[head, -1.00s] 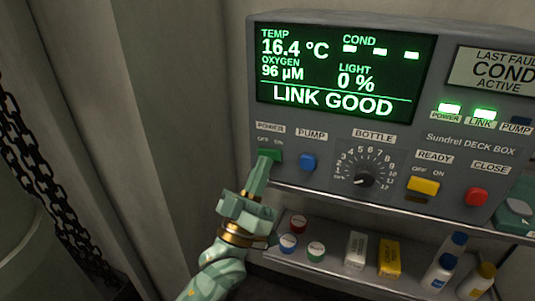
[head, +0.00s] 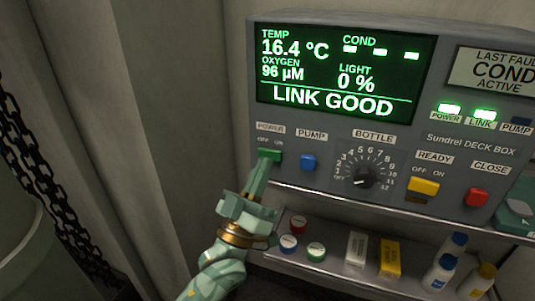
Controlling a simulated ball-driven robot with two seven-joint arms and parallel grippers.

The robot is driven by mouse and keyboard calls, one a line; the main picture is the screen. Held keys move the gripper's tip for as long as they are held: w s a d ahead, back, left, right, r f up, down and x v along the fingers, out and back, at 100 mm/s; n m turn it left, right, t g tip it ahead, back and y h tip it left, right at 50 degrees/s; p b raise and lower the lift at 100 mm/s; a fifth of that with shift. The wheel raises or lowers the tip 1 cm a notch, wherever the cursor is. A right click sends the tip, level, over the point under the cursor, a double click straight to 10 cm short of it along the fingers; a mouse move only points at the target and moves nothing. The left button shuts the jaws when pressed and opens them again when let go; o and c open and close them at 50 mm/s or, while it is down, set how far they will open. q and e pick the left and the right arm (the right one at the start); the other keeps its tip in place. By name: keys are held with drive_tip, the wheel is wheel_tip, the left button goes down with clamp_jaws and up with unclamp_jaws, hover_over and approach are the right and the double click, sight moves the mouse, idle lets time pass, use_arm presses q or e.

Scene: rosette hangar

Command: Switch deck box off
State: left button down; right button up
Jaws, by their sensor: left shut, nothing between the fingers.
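The grey deck box (head: 385,213) is mounted on the wall. Its lit screen (head: 340,75) reads LINK GOOD, 16.4 °C, 96 µM and light 0 %. The POWER and LINK lamps (head: 449,108) glow green; the PUMP lamp is dark. My left gripper (head: 262,163) is shut and empty, its tips at the lower edge of the power switch; I cannot tell whether they touch. My right gripper is not in view.
A blue pump button (head: 308,162), bottle dial (head: 364,177), yellow ready switch (head: 423,186) and red close button (head: 477,197) share the panel. A shelf (head: 335,265) below holds caps, small boxes and bottles. A chain (head: 45,185) hangs at left.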

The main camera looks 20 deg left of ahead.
use_arm(q)
drive_tip(key=shift+w, duration=0.1)
idle(0.7)
drive_tip(key=shift+w, duration=0.3)
drive_tip(key=shift+a, duration=0.1)
idle(0.6)
drive_tip(key=shift+r, duration=0.1)
drive_tip(key=shift+s+d+p, duration=0.2)
drive_tip(key=shift+s+p, duration=0.2)
drive_tip(key=shift+p, duration=0.1)
